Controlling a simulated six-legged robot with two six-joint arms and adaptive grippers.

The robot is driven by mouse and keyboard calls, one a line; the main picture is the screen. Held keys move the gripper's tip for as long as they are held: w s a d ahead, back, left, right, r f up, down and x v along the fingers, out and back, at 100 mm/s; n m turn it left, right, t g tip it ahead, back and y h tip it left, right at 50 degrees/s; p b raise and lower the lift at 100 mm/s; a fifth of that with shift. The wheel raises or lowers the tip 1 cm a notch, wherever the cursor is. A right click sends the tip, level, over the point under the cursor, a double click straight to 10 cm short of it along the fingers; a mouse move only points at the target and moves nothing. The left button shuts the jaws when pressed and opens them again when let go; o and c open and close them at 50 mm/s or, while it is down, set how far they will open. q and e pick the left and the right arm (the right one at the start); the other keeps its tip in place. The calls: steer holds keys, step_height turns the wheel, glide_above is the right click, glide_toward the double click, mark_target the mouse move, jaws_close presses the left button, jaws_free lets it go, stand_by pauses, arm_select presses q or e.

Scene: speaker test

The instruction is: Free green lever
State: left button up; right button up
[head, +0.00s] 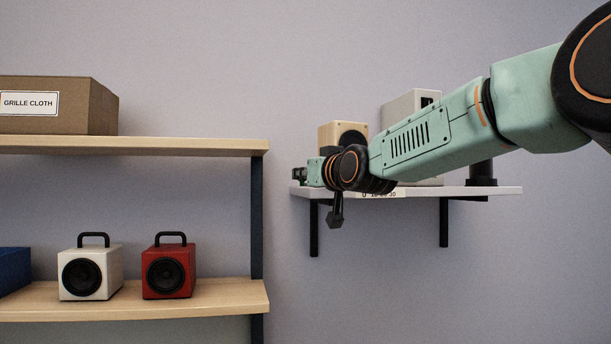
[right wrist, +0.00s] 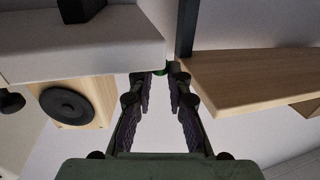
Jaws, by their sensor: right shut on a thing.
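A small green piece, which looks like the green lever (right wrist: 161,70), shows in the right wrist view between my fingertips, close to the edge of a white board. Only a little of it is visible, and its angle cannot be told. My right gripper (right wrist: 160,77) is shut on it. In the head view my right gripper (head: 300,174) is at the left end of the white wall shelf (head: 510,189), and the lever cannot be made out there. My left gripper is not in view.
A wooden speaker (head: 328,134) and a grey box (head: 398,104) stand on the white shelf. A wooden shelf unit (head: 225,146) is close at left, holding a cardboard box (head: 95,106), a white speaker (head: 88,275) and a red speaker (head: 168,272). A gap of bare wall separates the shelves.

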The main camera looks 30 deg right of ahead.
steer(key=shift+w+a+f, duration=0.1)
steer(key=shift+w+f, duration=0.05)
steer(key=shift+c, duration=0.8)
jaws_close()
steer(key=shift+s, duration=0.3)
steer(key=shift+w+m+h, duration=0.2)
steer(key=shift+m+h, duration=0.1)
steer(key=shift+h, duration=0.2)
steer(key=shift+w+r+h, duration=0.15)
steer(key=shift+r+h, duration=0.05)
steer(key=shift+h, duration=0.1)
steer(key=h+p, duration=0.1)
steer(key=p, duration=0.1)
steer(key=m+p, duration=0.1)
steer(key=p, duration=0.1)
steer(key=shift+r+m+h, duration=0.2)
steer(key=shift+m+h, duration=0.1)
steer(key=shift+h, duration=0.1)
